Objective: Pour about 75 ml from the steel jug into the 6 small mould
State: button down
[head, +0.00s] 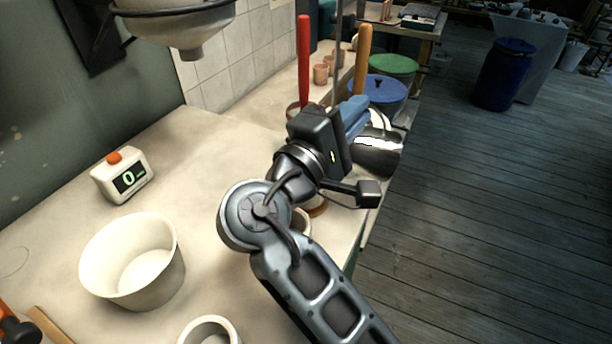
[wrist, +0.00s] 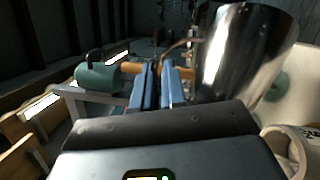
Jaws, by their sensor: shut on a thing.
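The shiny steel jug (head: 380,158) is at my gripper, near the right edge of the bench. It also shows large at the upper right of the wrist view (wrist: 238,55). A pale round mould (head: 301,222) is mostly hidden behind my arm. A pale mould with a dark, unreadable mark (wrist: 287,145) is at the lower right of the wrist view.
A large white bowl (head: 135,262) and a white ring-shaped vessel (head: 210,331) stand in front. Blue (head: 378,95) and green (head: 394,67) lidded tubs stand behind the jug. A red upright handle (head: 303,60) rises near my gripper.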

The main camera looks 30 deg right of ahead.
aim_at(383, 144)
jog(key=shift+w+a+r, duration=0.1)
jog(key=shift+a, duration=0.05)
dwell(0.3)
jog(key=shift+r+n+t+p, duration=0.1)
jog(key=shift+n+t+p, duration=0.2)
jog(key=shift+n+p, duration=0.15)
jog(key=shift+w+a+r+n+t+h+p, duration=0.2)
jog(key=shift+a+n+t+h+p, duration=0.15)
jog(key=shift+n+p, duration=0.25)
dwell(1.0)
jog(key=s+d+m+b, duration=0.1)
jog(key=s+d+f+m+g+y+b, duration=0.1)
jog(key=d+m+b, duration=0.1)
jog(key=shift+s+f, duration=0.1)
jog(key=shift+f, duration=0.05)
jog(key=shift+s+d+f+m+g+y, duration=0.15)
jog(key=shift+s+d+m+g+y, duration=0.25)
jog(key=shift+m, duration=0.25)
jog(key=shift+s+d+f+m+y, duration=0.25)
jog(key=shift+d+f+m+y, duration=0.3)
jog(key=shift+m, duration=0.25)
jog(key=shift+f, duration=0.15)
dwell(0.6)
